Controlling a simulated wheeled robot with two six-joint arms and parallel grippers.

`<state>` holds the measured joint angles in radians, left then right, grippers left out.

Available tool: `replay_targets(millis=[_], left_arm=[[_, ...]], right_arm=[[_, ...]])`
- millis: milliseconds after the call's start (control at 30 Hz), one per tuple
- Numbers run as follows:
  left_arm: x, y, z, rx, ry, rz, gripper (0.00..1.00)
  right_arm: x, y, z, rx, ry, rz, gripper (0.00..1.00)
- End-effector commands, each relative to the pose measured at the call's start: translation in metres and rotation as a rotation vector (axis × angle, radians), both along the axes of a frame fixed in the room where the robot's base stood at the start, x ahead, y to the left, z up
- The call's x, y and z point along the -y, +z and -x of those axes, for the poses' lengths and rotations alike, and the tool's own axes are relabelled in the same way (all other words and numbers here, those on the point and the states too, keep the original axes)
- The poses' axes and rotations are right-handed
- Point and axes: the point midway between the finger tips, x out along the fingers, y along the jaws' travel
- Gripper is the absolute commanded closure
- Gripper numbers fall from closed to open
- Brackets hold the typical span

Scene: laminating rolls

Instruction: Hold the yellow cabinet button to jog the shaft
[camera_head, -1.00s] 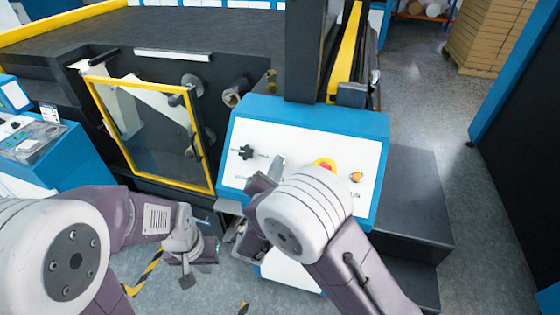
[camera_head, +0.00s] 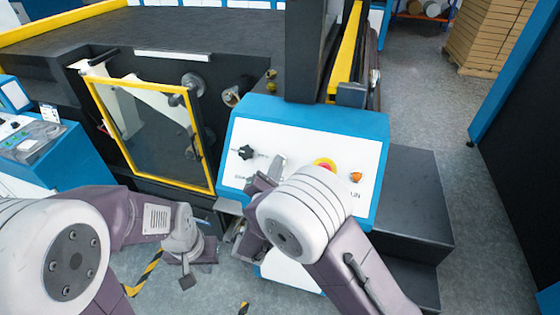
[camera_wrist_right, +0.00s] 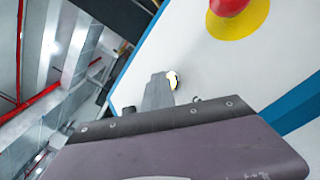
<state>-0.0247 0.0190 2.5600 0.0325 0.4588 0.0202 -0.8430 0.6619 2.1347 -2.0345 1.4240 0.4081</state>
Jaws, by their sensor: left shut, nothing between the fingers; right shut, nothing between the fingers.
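The control cabinet has a white front panel (camera_head: 297,146) with a blue frame. My right gripper (camera_head: 279,160) is shut and empty, its fingertips at the left-middle of the panel. In the right wrist view, the shut fingertips (camera_wrist_right: 159,78) are at a small yellow button (camera_wrist_right: 174,79) with a bright whitish glow. The fingers cover part of it and appear to touch it; how far it is pressed cannot be told. The head view hides this button behind the gripper. My left gripper (camera_head: 188,279) is shut and empty, hanging low over the floor.
A red mushroom button on a yellow disc (camera_wrist_right: 240,20) is near the fingers. An orange button (camera_head: 356,177) and a black knob (camera_head: 246,152) are on the same panel. A yellow-framed clear guard (camera_head: 150,135) covers rollers to the left. A dark step (camera_head: 410,200) is right.

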Motion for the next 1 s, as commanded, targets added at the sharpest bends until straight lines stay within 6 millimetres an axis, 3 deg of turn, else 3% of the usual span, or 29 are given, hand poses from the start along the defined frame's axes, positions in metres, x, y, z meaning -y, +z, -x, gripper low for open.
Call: replay_targets(millis=[600, 1000], left_arm=[[0.000, 0.004, 0.000, 0.000, 0.000, 0.000, 1.00], [0.000, 0.021, 0.000, 0.000, 0.000, 0.000, 1.00]], right_arm=[[-0.004, 0.012, 0.011, 0.000, 0.000, 0.000, 1.00], [-0.013, 0.041, 0.037, 0.001, 0.002, -0.001, 1.00]])
